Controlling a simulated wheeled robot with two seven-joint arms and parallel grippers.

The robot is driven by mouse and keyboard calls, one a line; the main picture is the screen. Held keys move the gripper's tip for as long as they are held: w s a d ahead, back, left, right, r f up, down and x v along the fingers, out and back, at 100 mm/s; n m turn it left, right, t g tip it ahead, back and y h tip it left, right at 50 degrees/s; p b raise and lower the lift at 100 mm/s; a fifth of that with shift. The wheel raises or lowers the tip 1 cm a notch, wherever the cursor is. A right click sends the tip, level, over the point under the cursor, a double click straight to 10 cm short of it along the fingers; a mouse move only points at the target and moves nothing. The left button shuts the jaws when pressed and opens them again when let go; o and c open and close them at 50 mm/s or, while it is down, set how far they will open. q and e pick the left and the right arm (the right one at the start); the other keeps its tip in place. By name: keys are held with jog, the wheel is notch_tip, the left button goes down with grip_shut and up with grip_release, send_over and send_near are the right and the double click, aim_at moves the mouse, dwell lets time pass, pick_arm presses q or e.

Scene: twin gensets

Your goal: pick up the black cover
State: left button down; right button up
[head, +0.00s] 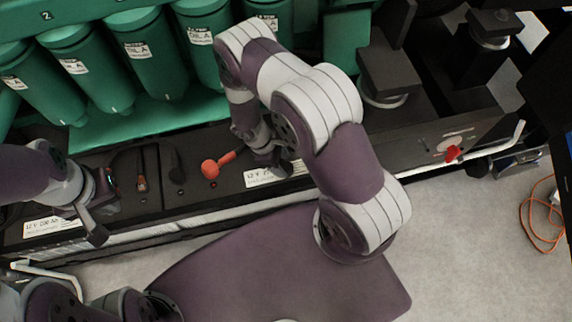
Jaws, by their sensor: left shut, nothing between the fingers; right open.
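A small dark upright piece (175,160) stands on the dark battery top, left of an orange-red cover (210,169); it looks like the black cover, but dark on dark makes this hard to confirm. My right gripper (281,168) is open above the battery's front edge, right of the orange-red cover and apart from it. My arm partly hides this gripper and the battery top behind it. My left gripper (97,232) is shut and empty over the front edge of the left battery, left of the dark piece.
Green cylinders (142,50) of the genset stand in a row behind the batteries. A pale rail (250,207) runs along the front. A red knob (453,153) sits at the right on the dark frame. An orange cable (531,222) lies on the floor at far right.

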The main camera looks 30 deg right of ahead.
jog(key=shift+x, duration=1.05)
jog(key=shift+a, duration=0.1)
jog(key=c, duration=0.7)
jog(key=shift+o, duration=0.2)
